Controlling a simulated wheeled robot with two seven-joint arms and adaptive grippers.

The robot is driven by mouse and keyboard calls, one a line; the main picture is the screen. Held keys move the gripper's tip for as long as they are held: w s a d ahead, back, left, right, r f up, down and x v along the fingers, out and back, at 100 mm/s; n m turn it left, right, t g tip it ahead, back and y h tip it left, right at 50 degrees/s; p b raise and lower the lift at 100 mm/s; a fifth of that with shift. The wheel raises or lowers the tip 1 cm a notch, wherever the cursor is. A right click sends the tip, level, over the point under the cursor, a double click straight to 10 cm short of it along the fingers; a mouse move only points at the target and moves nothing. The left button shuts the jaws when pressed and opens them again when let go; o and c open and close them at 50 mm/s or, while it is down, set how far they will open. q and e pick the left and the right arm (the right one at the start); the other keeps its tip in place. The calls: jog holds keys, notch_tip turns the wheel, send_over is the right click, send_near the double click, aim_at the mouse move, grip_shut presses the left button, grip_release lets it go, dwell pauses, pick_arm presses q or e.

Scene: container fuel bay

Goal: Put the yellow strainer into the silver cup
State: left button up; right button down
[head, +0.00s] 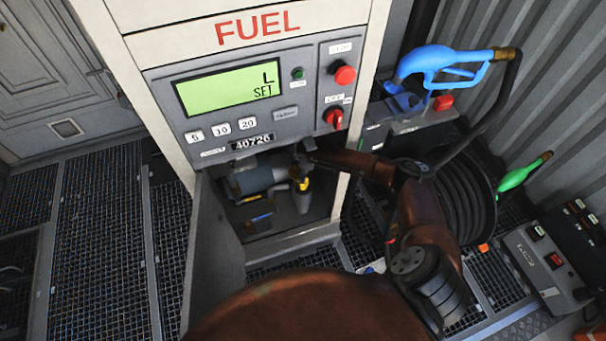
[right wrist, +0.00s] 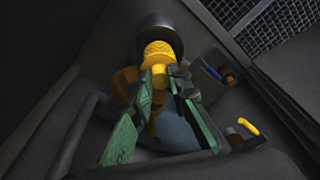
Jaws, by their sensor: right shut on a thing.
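The yellow strainer (right wrist: 158,52) is a ribbed cylinder between the green-tinted fingers of my right gripper (right wrist: 166,82), which is shut on it. A dark round cup-like body (right wrist: 160,18) lies right at the strainer's far end in the right wrist view. In the head view, my right gripper (head: 304,163) is inside the open cabinet, above the silver cup (head: 302,202). The yellow strainer (head: 303,184) shows at the cup's top and overlaps its rim. I cannot tell how far it is inside. My left gripper is not in view.
The cabinet's open door (head: 215,245) stands to the left of the opening. A grey cylindrical pump (head: 255,179) is left of the cup. Small blue-handled (head: 262,217) and yellow-handled (head: 248,199) items lie near the cabinet floor. A hose reel (head: 455,205) stands at right.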

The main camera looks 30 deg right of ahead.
jog(key=shift+f+b, duration=0.4)
jog(key=shift+f, duration=0.7)
jog(key=shift+f, duration=0.15)
jog(key=shift+f, duration=0.1)
jog(key=shift+f, duration=0.95)
jog(key=shift+f+b, duration=0.1)
jog(key=shift+b, duration=0.2)
jog(key=shift+f+b, duration=0.3)
jog(key=shift+f, duration=0.45)
jog(key=c, duration=1.7)
grip_release()
jog(key=shift+c, duration=0.2)
